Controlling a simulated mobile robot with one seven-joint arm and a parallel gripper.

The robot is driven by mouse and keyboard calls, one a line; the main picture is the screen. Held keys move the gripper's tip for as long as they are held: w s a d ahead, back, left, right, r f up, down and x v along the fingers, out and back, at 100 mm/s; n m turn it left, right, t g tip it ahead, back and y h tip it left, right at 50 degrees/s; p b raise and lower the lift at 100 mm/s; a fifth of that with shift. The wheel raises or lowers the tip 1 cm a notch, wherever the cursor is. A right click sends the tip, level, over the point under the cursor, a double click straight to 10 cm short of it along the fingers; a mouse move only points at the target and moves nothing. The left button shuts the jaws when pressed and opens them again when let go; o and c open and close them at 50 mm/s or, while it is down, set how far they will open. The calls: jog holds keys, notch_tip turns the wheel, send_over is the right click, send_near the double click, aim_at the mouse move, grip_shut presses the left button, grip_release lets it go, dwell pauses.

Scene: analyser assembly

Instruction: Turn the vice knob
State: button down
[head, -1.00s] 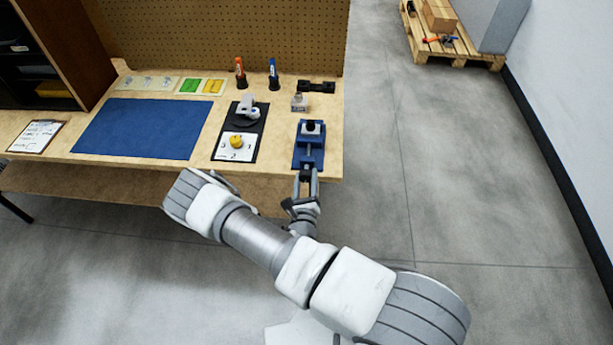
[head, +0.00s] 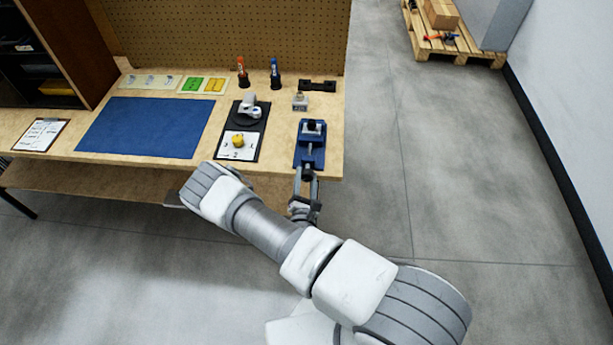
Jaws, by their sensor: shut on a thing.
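The blue vice (head: 313,157) stands at the right front of the workbench. A dark block (head: 312,127) shows at its jaws. The vice's screw end faces the front edge of the bench. My gripper (head: 305,178) is at that front end, its fingers pointing away from me at the vice. It is shut on the vice knob, which is mostly hidden between the fingers.
A blue mat (head: 145,127) covers the bench's left part. A black board (head: 244,132) with a yellow knob (head: 238,141) lies left of the vice. Two upright screwdrivers (head: 275,75), a small grey block (head: 300,101) and a black bracket (head: 317,85) stand behind.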

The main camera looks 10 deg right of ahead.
jog(key=m+p, duration=0.1)
jog(key=m, duration=0.6)
jog(key=shift+a+r+m, duration=0.1)
jog(key=shift+r+m, duration=0.05)
jog(key=shift+m, duration=0.15)
jog(key=m, duration=0.3)
jog(key=shift+r+m+h, duration=0.1)
jog(key=shift+m+h, duration=0.2)
jog(key=shift+m, duration=0.1)
jog(key=m+p, duration=0.1)
jog(key=m, duration=0.2)
jog(key=shift+m, duration=0.3)
jog(key=m, duration=0.3)
jog(key=shift+r+m, duration=0.1)
jog(key=shift+m, duration=0.3)
jog(key=m, duration=0.3)
jog(key=shift+m+h, duration=0.3)
jog(key=shift+m, duration=0.1)
jog(key=m, duration=0.1)
jog(key=m+p, duration=0.1)
jog(key=m, duration=0.1)
jog(key=shift+d+m, duration=0.25)
jog(key=shift+m, duration=1.55)
